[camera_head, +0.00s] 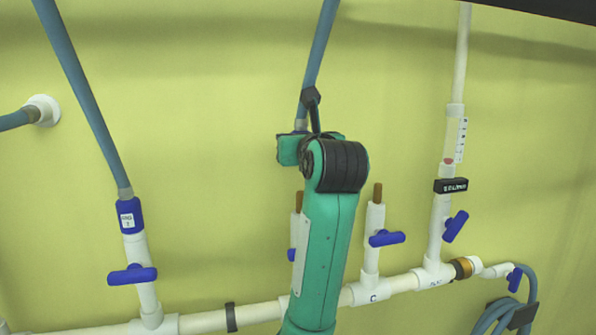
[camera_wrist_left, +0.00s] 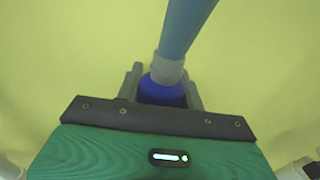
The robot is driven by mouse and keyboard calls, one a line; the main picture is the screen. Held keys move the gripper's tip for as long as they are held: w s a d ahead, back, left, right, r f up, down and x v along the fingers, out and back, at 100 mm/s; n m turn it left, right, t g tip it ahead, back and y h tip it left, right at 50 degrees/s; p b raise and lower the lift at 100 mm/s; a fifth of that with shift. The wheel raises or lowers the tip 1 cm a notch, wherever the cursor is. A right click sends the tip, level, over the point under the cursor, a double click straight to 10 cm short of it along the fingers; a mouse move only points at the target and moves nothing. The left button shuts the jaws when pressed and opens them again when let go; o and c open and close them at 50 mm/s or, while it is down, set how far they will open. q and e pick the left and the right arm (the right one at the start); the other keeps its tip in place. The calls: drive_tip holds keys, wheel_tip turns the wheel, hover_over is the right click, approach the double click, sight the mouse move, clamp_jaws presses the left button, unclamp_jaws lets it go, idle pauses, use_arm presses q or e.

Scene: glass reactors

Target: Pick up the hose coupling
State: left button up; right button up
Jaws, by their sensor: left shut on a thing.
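The hose coupling (camera_wrist_left: 162,94) is a blue collar at the end of a blue-grey hose (camera_wrist_left: 184,30), with a grey sleeve between them. In the left wrist view my left gripper (camera_wrist_left: 163,82) has its two dark fingers on either side of the blue collar, shut on it. In the head view my left gripper (camera_head: 290,150) is at the middle, at the lower end of the hanging hose (camera_head: 320,45). The blue collar is hidden there behind the gripper and wrist. My right gripper is in neither view.
A white pipe (camera_head: 395,284) runs along the bottom. Upright branches with blue valves stand at left (camera_head: 132,274), centre right (camera_head: 387,238) and right (camera_head: 455,226). A brown-tipped stub (camera_head: 298,203) is partly behind my arm. Another blue-capped hose (camera_head: 130,215) joins the left branch. A coiled hose (camera_head: 495,318) hangs lower right.

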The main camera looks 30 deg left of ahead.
use_arm(q)
wheel_tip(320, 180, up, 8)
drive_tip(key=shift+r+b, duration=0.1)
drive_tip(key=shift+b, duration=1.15)
drive_tip(key=shift+r, duration=0.8)
drive_tip(key=shift+f, duration=0.15)
